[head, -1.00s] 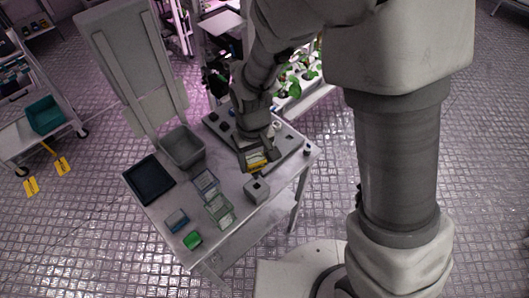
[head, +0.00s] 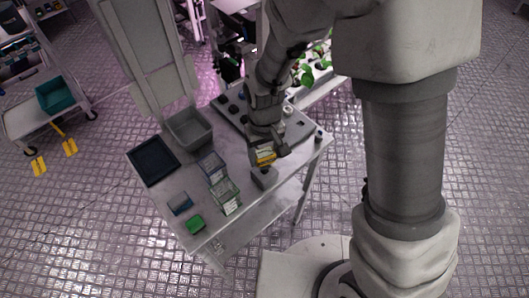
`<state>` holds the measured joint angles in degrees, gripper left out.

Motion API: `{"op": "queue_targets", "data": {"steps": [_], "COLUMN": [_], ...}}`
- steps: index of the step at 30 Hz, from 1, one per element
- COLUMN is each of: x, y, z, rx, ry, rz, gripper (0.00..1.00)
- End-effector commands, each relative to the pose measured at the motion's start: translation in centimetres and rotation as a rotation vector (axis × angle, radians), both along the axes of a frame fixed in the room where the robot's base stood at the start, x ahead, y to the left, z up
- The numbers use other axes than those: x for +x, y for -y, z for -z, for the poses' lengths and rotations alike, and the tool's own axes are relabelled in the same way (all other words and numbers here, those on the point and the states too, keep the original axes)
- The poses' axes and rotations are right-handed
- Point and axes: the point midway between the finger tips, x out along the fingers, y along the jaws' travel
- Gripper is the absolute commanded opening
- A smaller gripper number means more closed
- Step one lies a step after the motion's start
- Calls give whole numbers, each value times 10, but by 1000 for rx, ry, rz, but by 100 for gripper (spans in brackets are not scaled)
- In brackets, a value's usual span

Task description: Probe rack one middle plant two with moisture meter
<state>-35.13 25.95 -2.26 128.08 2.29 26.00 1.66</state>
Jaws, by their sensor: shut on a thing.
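My gripper (head: 267,150) is shut on a small yellow thing (head: 265,157), which looks like the moisture meter. It is held over the grey table (head: 239,180), just above and behind a small grey block-shaped holder (head: 264,177). Whether the yellow thing touches the holder or hangs apart from it I cannot tell. The fingertips are small and partly hidden by the hand. Green plants (head: 313,65) on a white rack show behind my arm, mostly hidden. Which one is rack one middle plant two I cannot tell.
The table holds a grey bin (head: 188,130), a black tray (head: 152,161), clear boxes (head: 224,193), a blue box (head: 180,204) and a green box (head: 195,222). A dark panel (head: 229,104) lies at its back. A cart with a teal bin (head: 56,95) stands left. The floor in front is open.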

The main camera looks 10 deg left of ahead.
Motion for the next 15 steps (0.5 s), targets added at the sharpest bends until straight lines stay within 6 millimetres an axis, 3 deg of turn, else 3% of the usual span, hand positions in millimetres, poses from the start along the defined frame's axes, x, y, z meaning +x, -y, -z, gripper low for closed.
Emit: {"op": "queue_targets", "data": {"steps": [3,4,9,15], "x": [0,0,0,0], "y": [0,0,0,0], "z": [-1,-1,-1,0], "rx": [0,0,0,0], "ry": [1,1,1,0], "rz": [0,0,0,0], "gripper": [4,70,100,100]}}
